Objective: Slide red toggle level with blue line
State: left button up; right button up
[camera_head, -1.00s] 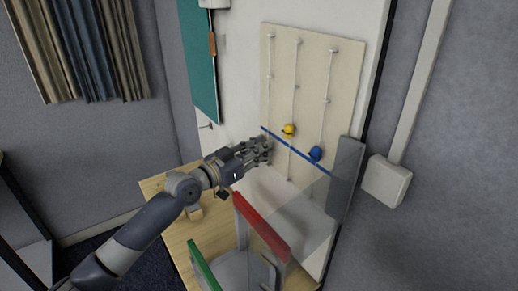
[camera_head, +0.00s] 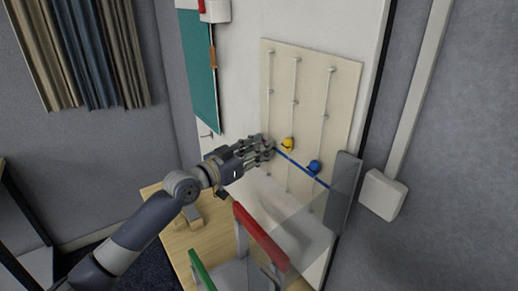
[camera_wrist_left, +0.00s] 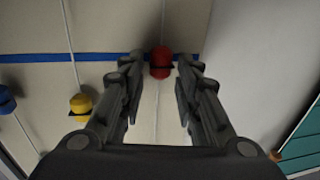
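The red toggle (camera_wrist_left: 160,58) shows in the left wrist view, between the fingertips of my left gripper (camera_wrist_left: 160,64). The fingers stand open on both sides of it, with a gap at each side. In that view the red toggle overlaps the blue line (camera_wrist_left: 103,57); its dark marker shows slightly to the lower side of the line. In the head view my left gripper (camera_head: 268,148) is at the board's left edge and hides the red toggle and the left end of the blue line (camera_head: 300,167). My right gripper is not in view.
The pale board (camera_head: 311,85) also carries a yellow toggle (camera_head: 288,144) and a blue toggle (camera_head: 314,166) on vertical rods. A grey block (camera_head: 342,192) is at its lower right. A red-edged clear panel (camera_head: 260,233) stands below, near the wooden table (camera_head: 178,240).

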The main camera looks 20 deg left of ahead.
pick_arm(q)
jog(key=v, duration=1.2)
dwell(0.3)
dwell(0.5)
